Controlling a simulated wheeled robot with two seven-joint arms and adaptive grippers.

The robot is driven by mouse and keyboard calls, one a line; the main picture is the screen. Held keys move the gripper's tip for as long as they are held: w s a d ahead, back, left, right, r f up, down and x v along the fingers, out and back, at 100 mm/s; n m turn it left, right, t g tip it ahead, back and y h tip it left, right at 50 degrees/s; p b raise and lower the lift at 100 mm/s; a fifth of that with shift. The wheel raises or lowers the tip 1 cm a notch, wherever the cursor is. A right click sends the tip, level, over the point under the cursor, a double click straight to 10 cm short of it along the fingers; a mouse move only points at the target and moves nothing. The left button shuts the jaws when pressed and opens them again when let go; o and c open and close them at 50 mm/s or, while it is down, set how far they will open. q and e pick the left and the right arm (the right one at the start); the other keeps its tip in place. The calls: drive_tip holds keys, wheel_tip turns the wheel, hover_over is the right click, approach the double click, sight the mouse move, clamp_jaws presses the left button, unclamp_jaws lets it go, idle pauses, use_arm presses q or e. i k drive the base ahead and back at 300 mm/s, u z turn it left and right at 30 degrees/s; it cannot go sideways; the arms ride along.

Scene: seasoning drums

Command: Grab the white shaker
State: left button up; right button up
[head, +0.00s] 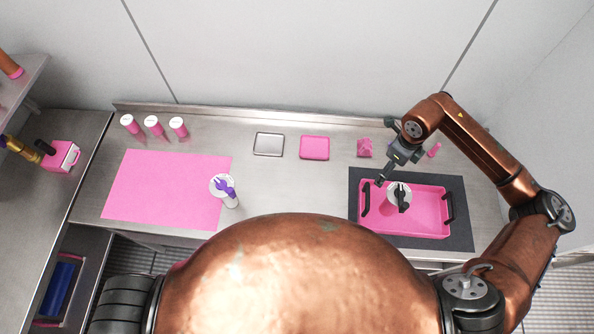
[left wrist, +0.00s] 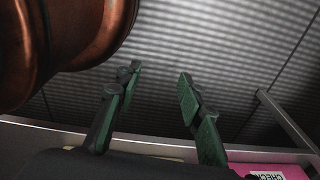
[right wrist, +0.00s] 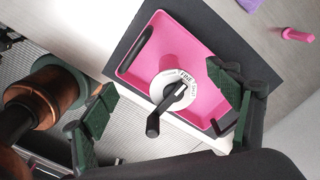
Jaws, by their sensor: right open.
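A white shaker (head: 232,201) with a purple crank on top stands at the right edge of the pink mat in the head view. A second drum (head: 394,188) with a white lid and black crank stands in the pink tray (head: 432,190). In the right wrist view this drum (right wrist: 181,76) shows a pink body and a lettered lid. My right gripper (right wrist: 160,78) is open and empty, above the tray with the drum between and below its fingers. My left gripper (left wrist: 158,70) is open and empty in its wrist view, away from both drums; the head view does not show it.
Three pink shakers (head: 154,126) stand at the back left behind the pink mat (head: 150,190). A metal tray (head: 268,144), a pink dish (head: 314,147) and a small pink item (head: 364,147) lie along the back. The counter between mat and dark mat (head: 460,236) is clear.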

sight(230, 203)
drive_tip(key=u, duration=1.1)
